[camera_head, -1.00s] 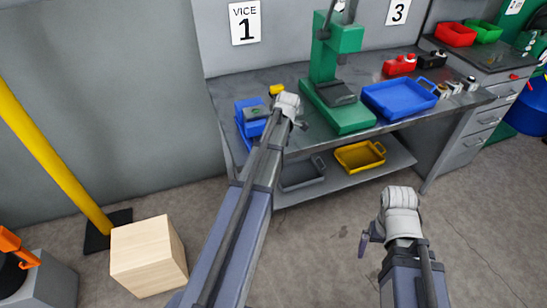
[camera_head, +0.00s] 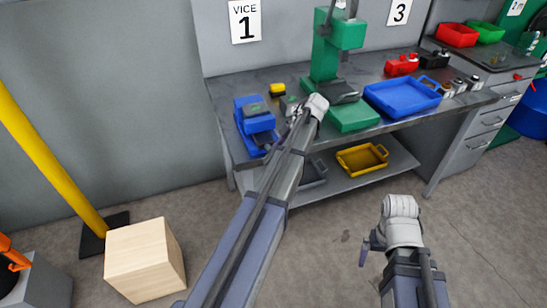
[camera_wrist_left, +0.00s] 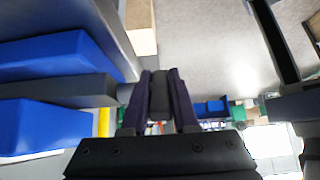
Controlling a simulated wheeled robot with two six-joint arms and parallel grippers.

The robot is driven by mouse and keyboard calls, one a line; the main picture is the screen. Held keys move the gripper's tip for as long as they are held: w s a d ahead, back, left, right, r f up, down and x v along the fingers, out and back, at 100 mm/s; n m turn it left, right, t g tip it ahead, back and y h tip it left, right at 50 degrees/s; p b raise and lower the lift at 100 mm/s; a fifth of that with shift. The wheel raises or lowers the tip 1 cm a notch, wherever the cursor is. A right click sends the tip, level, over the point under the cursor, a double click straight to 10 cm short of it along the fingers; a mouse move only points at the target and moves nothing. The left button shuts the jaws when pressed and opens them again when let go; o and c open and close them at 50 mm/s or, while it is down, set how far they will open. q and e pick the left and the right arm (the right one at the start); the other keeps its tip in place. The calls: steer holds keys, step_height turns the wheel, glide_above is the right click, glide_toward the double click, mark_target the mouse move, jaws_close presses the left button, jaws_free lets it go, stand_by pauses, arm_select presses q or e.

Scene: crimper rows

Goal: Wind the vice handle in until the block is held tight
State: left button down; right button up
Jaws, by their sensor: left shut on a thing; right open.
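The blue vice (camera_head: 255,118) stands at the left end of the bench, below the sign for vice 1. In the left wrist view its blue parts (camera_wrist_left: 45,57) fill the left side, with a dark grey bar between them. My left gripper (camera_wrist_left: 160,86) is shut on a dark bar, the vice handle (camera_wrist_left: 160,100), beside the vice; in the head view my own arm hides much of this. My right gripper (camera_head: 365,250) is open and empty, in front of the bench.
A green press (camera_head: 326,60) and a blue tray (camera_head: 402,100) stand on the bench right of the vice. A yellow tray (camera_head: 362,159) sits on the lower shelf. A wooden box (camera_head: 144,260) and a yellow post (camera_head: 45,155) stand on the floor at left.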

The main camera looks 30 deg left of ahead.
stand_by(0.3)
arm_select(q)
steer(key=c, duration=0.7)
jaws_free()
